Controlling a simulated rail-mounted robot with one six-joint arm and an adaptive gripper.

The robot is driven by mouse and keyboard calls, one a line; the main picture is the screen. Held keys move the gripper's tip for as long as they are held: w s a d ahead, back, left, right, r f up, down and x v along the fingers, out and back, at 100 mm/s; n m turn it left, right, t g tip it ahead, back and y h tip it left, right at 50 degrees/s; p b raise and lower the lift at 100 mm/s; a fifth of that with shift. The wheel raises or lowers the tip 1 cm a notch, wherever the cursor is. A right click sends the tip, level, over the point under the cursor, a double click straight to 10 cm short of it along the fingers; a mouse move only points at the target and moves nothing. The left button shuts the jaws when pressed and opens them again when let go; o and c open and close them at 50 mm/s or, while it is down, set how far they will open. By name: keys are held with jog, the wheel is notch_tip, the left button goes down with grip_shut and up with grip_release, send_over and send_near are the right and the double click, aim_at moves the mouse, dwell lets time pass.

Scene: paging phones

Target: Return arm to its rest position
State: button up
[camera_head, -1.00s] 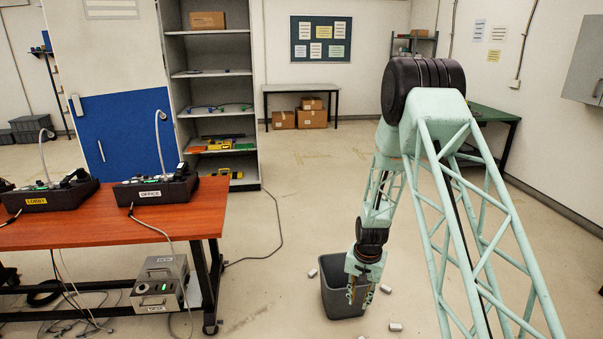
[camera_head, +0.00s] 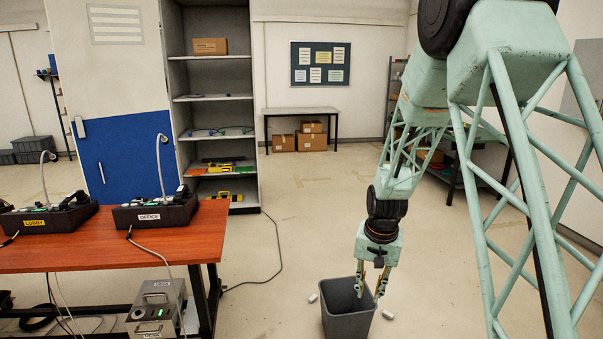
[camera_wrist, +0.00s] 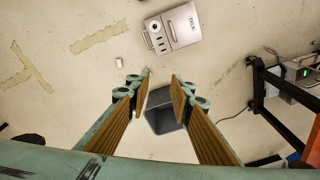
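My arm reaches down from the upper right in the head view. My gripper (camera_head: 371,282) hangs above the grey bin (camera_head: 348,318), with its fingertips near the bin's rim. In the wrist view my gripper (camera_wrist: 162,92) has its two fingers spread apart with nothing between them. The bin (camera_wrist: 165,122) shows below and beyond them, and no object shows in what is visible of its inside. The fingers hide part of the bin.
An orange bench (camera_head: 110,240) with the LOBBY phone (camera_head: 45,217) and OFFICE phone (camera_head: 156,211) stands left. A grey device (camera_wrist: 173,28) lies on the floor. Small white pieces (camera_head: 388,314) lie by the bin.

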jog(key=s+r+n+t, duration=0.1)
jog(key=s+r, duration=0.9)
jog(key=r, duration=0.3)
jog(key=s+r+n, duration=0.1)
jog(key=s+r, duration=1)
jog(key=r, duration=0.2)
jog(key=s+r+n, duration=0.1)
jog(key=s+r, duration=0.3)
jog(key=s, duration=0.9)
jog(key=s+r+n+t, duration=0.1)
jog(key=s+r, duration=0.3)
jog(key=s, duration=1)
jog(key=shift+o, duration=1.1)
jog(key=shift+w+d, duration=0.15)
